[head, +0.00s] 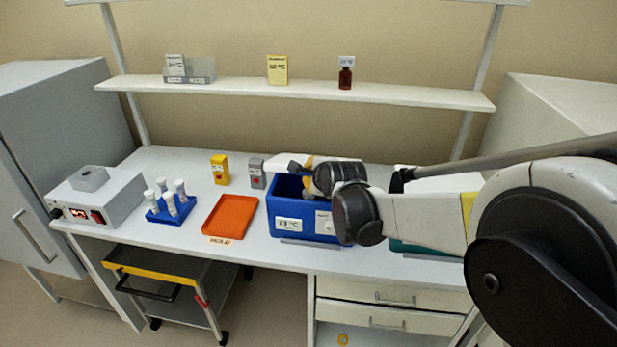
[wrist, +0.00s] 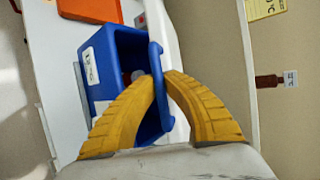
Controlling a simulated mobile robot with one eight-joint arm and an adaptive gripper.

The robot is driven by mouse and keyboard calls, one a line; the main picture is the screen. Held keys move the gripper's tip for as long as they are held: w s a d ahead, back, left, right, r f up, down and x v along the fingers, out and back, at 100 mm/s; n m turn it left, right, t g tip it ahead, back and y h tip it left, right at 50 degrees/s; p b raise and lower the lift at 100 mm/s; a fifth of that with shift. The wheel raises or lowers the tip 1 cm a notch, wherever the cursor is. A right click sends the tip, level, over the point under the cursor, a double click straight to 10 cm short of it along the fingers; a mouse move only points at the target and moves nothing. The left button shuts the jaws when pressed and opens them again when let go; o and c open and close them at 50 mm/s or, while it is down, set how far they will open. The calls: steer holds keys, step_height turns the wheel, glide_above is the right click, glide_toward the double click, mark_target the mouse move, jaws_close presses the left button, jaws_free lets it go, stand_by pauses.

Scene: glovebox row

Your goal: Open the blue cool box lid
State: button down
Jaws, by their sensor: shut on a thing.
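The blue cool box (head: 290,227) stands on the bench, with a temperature label on its front. Its top is open and part of the dark blue inside shows. In the wrist view the box (wrist: 98,85) is open too, with something pale inside. The blue lid (wrist: 155,57) stands raised, seen nearly edge-on. The yellow fingers of my gripper (wrist: 162,80) are shut on the lid's edge. In the head view my arm hides the right part of the box and most of the lid.
An orange tray (head: 231,217) lies left of the box, beside a blue rack (head: 171,211) of tubes. A yellow box (head: 220,170) and a grey one (head: 257,174) stand behind. A shelf (head: 300,91) spans above. A teal container (head: 424,248) is partly hidden right.

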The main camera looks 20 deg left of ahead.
steer(key=w+r+p, duration=0.1)
steer(key=w+r+g+p, duration=0.1)
steer(key=r, duration=0.1)
steer(key=w+r+g+p, duration=0.1)
steer(key=r, duration=0.1)
steer(key=shift+a+m+h+p, duration=0.3)
steer(key=shift+a+h+p, duration=0.05)
steer(key=shift+h+p, duration=0.05)
steer(key=shift+w+a+r+g+p, duration=0.15)
steer(key=shift+w+r+g+p, duration=0.4)
steer(key=shift+r+p, duration=0.1)
steer(key=c, duration=1.5)
jaws_free()
steer(key=shift+f, duration=0.1)
steer(key=shift+o, duration=0.2)
steer(key=v, duration=1.2)
steer(key=shift+a, duration=0.15)
